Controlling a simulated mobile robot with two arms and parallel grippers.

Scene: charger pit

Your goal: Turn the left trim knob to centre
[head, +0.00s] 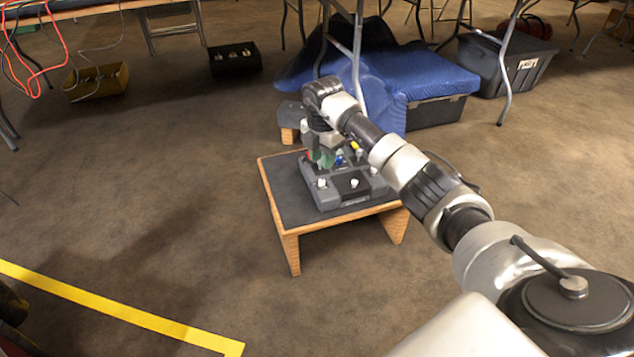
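A grey control box (345,201) with several small knobs and coloured parts sits on a low wooden stand (285,216) with a dark top. A white knob (321,183) shows at the box's front left, and another white knob (354,183) is on the dark front middle panel. I cannot tell which one is the left trim knob. My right gripper (320,156) points down over the back left of the box. Its fingers are small and overlap green and red parts, so I cannot tell whether it is open or touching anything. My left gripper is not in view.
A blue padded cover (425,72) lies over a dark case behind the stand. A grey bin (505,65) and folding table legs stand at the back. A yellow floor line (110,307) runs at the lower left. The floor left of the stand is clear.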

